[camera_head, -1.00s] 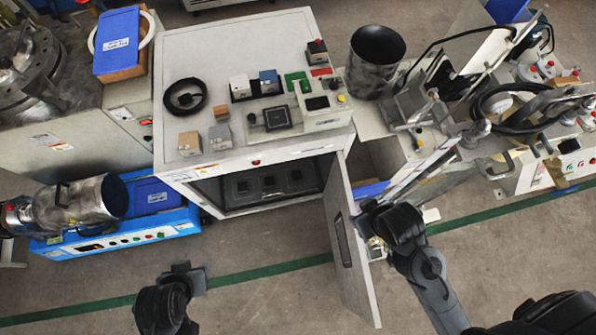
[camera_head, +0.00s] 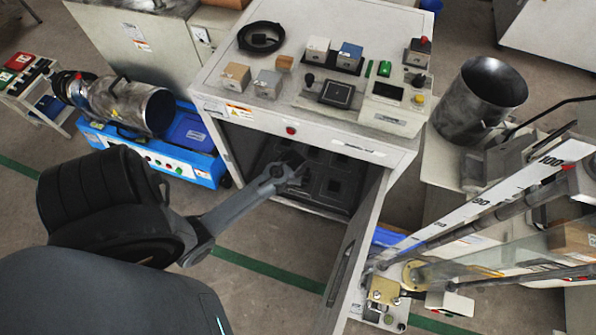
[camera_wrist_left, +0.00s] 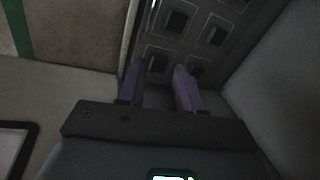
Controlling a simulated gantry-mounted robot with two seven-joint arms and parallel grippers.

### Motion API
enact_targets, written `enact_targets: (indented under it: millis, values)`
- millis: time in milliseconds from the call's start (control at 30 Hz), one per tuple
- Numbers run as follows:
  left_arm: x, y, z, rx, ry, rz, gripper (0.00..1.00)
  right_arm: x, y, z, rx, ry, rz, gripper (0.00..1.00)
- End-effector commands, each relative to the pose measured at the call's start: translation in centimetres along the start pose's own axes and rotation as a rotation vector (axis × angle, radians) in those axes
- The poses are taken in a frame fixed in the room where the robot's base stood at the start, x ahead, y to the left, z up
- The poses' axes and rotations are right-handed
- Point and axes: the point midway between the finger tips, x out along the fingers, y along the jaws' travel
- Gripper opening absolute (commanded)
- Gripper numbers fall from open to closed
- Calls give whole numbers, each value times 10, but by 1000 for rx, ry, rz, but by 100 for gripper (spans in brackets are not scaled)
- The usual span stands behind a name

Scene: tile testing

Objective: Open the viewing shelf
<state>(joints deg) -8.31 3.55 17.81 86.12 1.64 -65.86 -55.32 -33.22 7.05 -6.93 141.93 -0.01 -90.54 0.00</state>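The grey cabinet (camera_head: 310,118) stands with its door (camera_head: 352,262) swung open toward me; the door has a dark handle. Inside the dark opening is a black panel (camera_head: 325,178) with several square windows, which I take for the viewing shelf; it also shows in the left wrist view (camera_wrist_left: 205,22). My left arm reaches into the opening, with my left gripper (camera_head: 292,166) close to the panel. In the left wrist view the left gripper's two fingers (camera_wrist_left: 160,82) are apart, with nothing visible held between them. Contact with the panel cannot be told. My right gripper is not in view.
The open door stands to the right of my left arm. A tall frame with a scale (camera_head: 500,208) and a metal cylinder (camera_head: 480,100) are at right. A blue machine (camera_head: 160,152) stands left of the cabinet. Small devices lie on the cabinet top. Floor in front is partly clear.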

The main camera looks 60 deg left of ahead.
Motion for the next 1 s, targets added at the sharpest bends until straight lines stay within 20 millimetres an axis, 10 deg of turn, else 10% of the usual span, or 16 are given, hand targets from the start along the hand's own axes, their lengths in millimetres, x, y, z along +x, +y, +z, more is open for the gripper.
enact_targets:
  millis: [33, 200, 1000]
  values:
    - [42, 4, 6, 24, -6, 14, 35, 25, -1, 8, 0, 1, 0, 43]
    - [101, 9, 19, 106, -10, 43, 35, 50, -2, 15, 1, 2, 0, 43]
    - [215, 22, 26, 156, -9, 64, 35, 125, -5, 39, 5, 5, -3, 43]
